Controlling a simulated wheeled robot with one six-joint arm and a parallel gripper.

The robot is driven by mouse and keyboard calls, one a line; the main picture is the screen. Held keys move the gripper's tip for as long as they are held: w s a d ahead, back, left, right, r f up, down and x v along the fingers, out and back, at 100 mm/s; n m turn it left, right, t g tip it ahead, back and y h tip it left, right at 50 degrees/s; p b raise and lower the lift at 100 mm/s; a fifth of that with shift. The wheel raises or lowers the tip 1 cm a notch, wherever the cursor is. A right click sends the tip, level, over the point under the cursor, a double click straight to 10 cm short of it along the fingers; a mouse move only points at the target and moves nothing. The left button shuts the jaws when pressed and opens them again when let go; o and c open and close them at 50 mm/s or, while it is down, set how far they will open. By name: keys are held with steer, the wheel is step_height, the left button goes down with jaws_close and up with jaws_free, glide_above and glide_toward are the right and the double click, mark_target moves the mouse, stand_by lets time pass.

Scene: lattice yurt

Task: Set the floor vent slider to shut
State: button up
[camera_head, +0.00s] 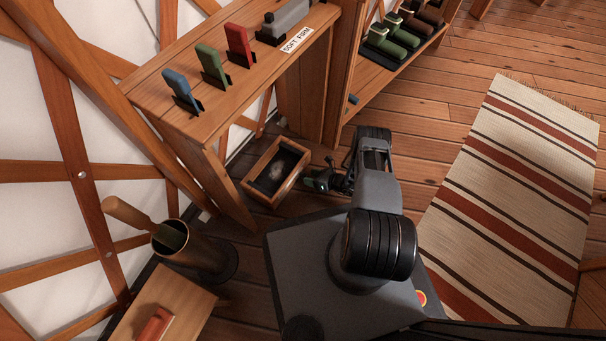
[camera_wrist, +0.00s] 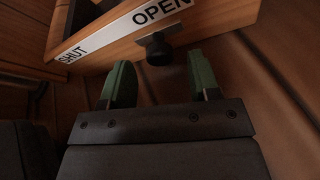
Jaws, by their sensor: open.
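The floor vent is a wooden box with a dark inside (camera_head: 262,198), on the floor below the bench in the head view. In the wrist view its wooden side (camera_wrist: 222,18) carries a white label strip (camera_wrist: 115,33) reading SHUT at left and OPEN at right. A dark slider knob (camera_wrist: 158,53) sits under the word OPEN. My gripper (camera_wrist: 161,84) is open, its two green fingers either side of the knob's line with the knob just beyond their tips. In the head view my gripper (camera_head: 317,181) is low beside the vent's right side. Contact with the knob cannot be seen.
A wooden bench (camera_head: 150,97) with blue, green and red upright levers stands behind the vent.

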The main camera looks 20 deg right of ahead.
mark_target(303, 175)
steer(key=shift+x, duration=1.35)
steer(key=shift+c, duration=0.3)
steer(key=shift+a, duration=0.1)
jaws_close()
